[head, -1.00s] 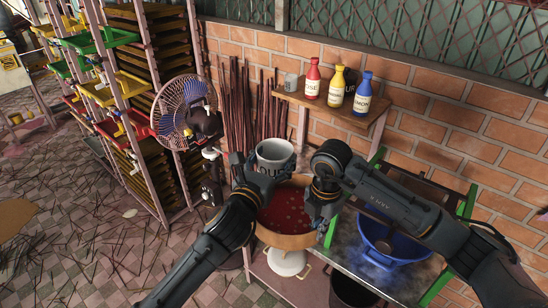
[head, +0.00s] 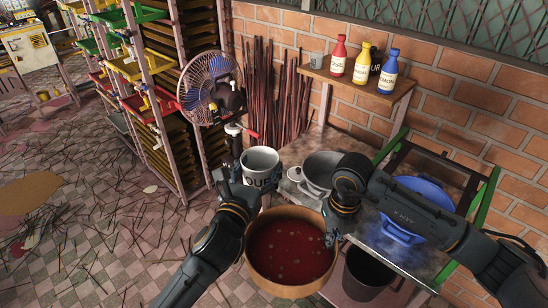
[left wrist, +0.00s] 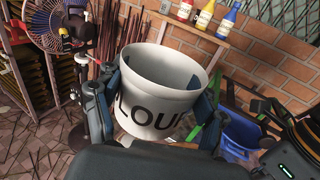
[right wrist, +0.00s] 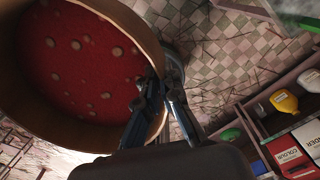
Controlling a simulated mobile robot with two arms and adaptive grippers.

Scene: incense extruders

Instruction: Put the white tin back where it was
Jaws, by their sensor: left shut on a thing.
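The white tin (head: 260,163), with dark lettering ending in "OUR", is held upright in my left gripper (head: 242,186). In the left wrist view the tin (left wrist: 158,95) sits between both fingers (left wrist: 160,100), and its open top looks empty on the side I can see. My right gripper (head: 334,225) is at the right rim of a round wooden tub (head: 262,280) with red contents. In the right wrist view one finger is inside the tub (right wrist: 110,148) and one outside, with the rim between them. The tub appears off the table, in front of it.
A worktable holds a grey pot (head: 322,168) and a glossy blue basin (head: 402,230). A dark bucket (head: 368,278) stands below. A wall shelf (head: 355,80) carries a small grey cup (head: 317,60) and several bottles. A fan (head: 212,85) and tray rack stand left. Sticks litter the floor.

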